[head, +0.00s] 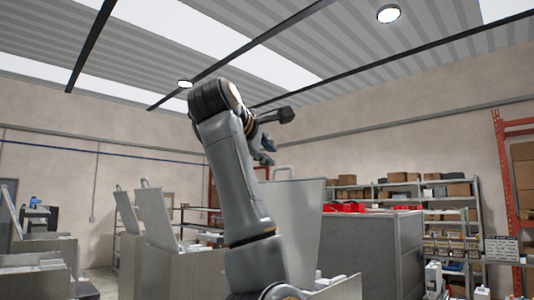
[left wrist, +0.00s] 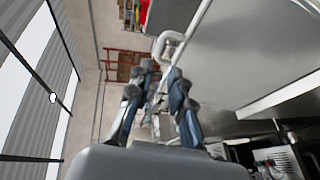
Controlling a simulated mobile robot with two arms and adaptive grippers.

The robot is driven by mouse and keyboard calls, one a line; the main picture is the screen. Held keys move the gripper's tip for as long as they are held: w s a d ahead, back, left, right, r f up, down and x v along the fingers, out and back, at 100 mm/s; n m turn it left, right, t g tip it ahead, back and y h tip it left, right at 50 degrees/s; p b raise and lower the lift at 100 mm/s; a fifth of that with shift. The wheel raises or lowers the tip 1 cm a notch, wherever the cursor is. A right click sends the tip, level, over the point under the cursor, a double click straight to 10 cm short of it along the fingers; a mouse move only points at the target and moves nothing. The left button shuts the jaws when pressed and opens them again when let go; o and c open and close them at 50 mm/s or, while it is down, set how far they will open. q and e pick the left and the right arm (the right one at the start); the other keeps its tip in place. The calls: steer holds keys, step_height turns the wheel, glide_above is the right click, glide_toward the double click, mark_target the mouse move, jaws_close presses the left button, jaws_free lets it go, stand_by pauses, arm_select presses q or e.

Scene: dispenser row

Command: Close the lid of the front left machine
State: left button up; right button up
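The nearest machine has a large grey lid (head: 300,215) standing raised, with a loop handle (head: 285,171) on its top edge. Its body (head: 340,289) shows only at the bottom of the head view, partly hidden by my left arm. My left gripper (head: 266,152) is up near the handle, just left of it in the picture. In the left wrist view the gripper (left wrist: 160,74) has its fingers apart with nothing clearly between them. The pale handle (left wrist: 169,46) lies just beyond the fingertips, beside the lid (left wrist: 245,45). Contact cannot be told. My right gripper is not in view.
Other machines with raised lids (head: 157,213) stand to the left. A grey cabinet (head: 370,250) with red items on top stands behind on the right. Shelves with boxes (head: 455,190) and an orange rack (head: 505,190) line the back wall. The air above the lid is clear.

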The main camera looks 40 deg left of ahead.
mark_target(292, 168)
arm_select(q)
steer(key=c, duration=0.3)
steer(key=shift+f+b, duration=0.25)
steer(key=shift+b, duration=0.1)
jaws_close()
steer(key=s+f+m+t+h+b, duration=0.1)
steer(key=s+f+m+t+b, duration=0.15)
steer(key=m+b, duration=0.35)
steer(key=s+d+f+m+t+h+b, duration=0.1)
steer(key=f+m+t+b, duration=0.3)
steer(key=m, duration=0.3)
steer(key=s+f+m+t+h+b, duration=0.1)
steer(key=s+f+m+t+b, duration=0.15)
steer(key=m+b, duration=0.4)
steer(key=shift+m, duration=0.35)
steer(key=shift+w+f+p+x, duration=0.2)
steer(key=shift+f+p+x, duration=0.1)
steer(key=shift+p+x, duration=1.65)
steer(key=shift+w+f+p+x, duration=0.15)
steer(key=shift+f+p+x, duration=0.2)
steer(key=shift+p+x, duration=1.55)
steer(key=shift+w+f+p+x, duration=0.25)
steer(key=shift+p+x, duration=0.65)
steer(key=shift+x, duration=2.05)
